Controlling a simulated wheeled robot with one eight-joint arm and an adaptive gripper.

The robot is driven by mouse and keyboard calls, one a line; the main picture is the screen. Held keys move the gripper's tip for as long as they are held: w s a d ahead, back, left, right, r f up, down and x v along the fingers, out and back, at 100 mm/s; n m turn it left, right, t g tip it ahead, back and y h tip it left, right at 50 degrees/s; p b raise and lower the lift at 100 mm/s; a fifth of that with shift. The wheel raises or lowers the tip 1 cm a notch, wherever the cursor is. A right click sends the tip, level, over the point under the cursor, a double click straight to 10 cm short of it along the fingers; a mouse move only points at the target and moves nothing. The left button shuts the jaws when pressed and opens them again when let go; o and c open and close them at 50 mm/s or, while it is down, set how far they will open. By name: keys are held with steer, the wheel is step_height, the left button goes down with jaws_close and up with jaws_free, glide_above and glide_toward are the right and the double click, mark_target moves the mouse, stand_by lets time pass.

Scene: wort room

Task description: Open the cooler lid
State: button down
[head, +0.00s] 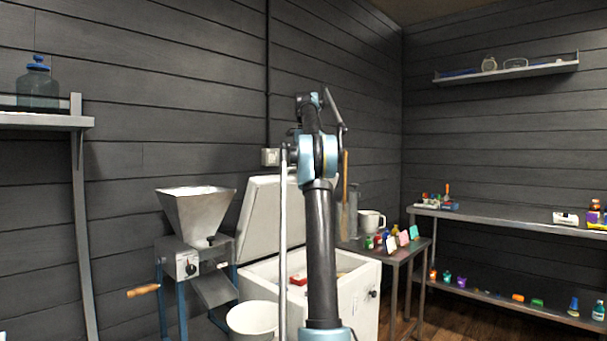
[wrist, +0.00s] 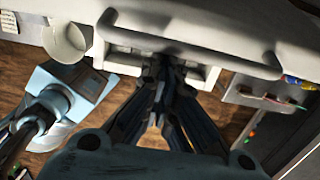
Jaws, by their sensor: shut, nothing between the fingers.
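The cooler (head: 362,305) is a white chest, with its lid (head: 268,215) raised and leaning back toward the wall. Its inside is partly visible, with a small red item (head: 298,279) in it. My arm stands in front of the cooler and hides part of the lid and opening. In the wrist view, my gripper (wrist: 160,65) is shut and empty, its fingertips close to a pale handle-like bar (wrist: 190,58). I cannot tell whether they touch it. I cannot make out the gripper's fingertips in the head view.
A mill with a metal hopper (head: 197,213) stands left of the cooler, and a white bucket (head: 252,320) stands in front. A small table (head: 397,256) with a white jug (head: 371,221) and small items is at right. A long shelf unit (head: 500,222) lines the right wall.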

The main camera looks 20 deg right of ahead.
steer(key=shift+w+a+r, duration=0.2)
steer(key=shift+w+a, duration=0.05)
steer(key=shift+w, duration=0.2)
steer(key=shift+w+a+r, duration=0.2)
steer(key=shift+w+a, duration=0.05)
steer(key=shift+w, duration=0.15)
